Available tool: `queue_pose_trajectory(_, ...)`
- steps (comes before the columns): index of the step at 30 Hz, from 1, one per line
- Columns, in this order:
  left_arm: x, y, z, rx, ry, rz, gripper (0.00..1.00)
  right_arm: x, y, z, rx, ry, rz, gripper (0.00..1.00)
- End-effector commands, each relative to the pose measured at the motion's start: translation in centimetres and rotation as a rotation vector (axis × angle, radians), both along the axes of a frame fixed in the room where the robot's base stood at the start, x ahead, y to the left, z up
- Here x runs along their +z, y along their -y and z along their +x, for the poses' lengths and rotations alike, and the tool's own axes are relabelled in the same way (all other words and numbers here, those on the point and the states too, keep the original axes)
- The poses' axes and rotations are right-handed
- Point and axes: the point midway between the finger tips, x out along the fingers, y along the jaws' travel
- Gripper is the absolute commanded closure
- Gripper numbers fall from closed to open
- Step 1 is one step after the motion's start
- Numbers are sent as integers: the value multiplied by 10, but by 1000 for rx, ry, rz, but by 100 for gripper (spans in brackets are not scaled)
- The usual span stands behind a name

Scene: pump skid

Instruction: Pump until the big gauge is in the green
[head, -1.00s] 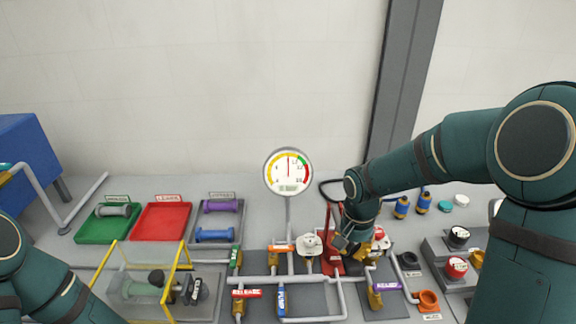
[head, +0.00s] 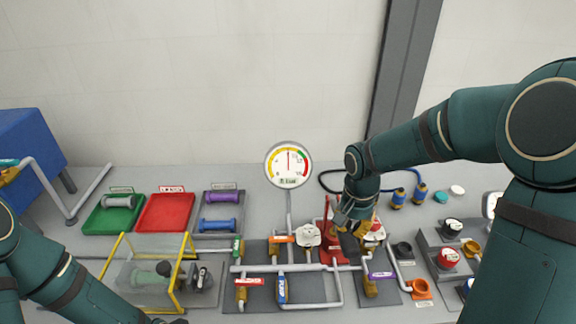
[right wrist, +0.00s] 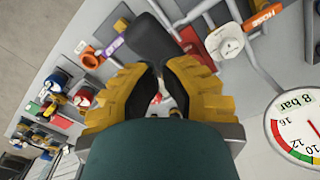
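The big gauge (head: 288,165) stands upright at the middle back. Its needle points about straight up, left of the green band. The part of the gauge in the right wrist view (right wrist: 299,128) shows "8 bar" and green around 10 to 12. The red hand pump (head: 328,240) stands below and right of the gauge. My right gripper (head: 350,222) is at the pump's black handle grip (right wrist: 150,40). Its yellow fingertips are close together at the grip, partly covering it; whether they clamp it I cannot tell. My left arm shows at lower left, its gripper out of view.
A red release tag (head: 249,282), blue pump tag (head: 281,290), orange hose tag (head: 282,239) and purple relief tag (head: 381,275) sit among grey pipes. A clear guard with yellow frame (head: 179,290) stands left. Green (head: 100,223) and red (head: 165,215) trays lie behind it.

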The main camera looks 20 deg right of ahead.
Motion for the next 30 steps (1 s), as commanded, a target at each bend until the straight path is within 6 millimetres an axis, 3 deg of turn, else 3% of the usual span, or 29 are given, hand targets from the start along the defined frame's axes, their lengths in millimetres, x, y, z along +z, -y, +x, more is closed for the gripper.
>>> queue_pose_trajectory(8,-3,0,0,0,0,0,53,-4,0,0,0,0,0,100)
queue_pose_trajectory(30,-52,2,1,1,-2,10,53,-62,0,0,0,1,-1,100)
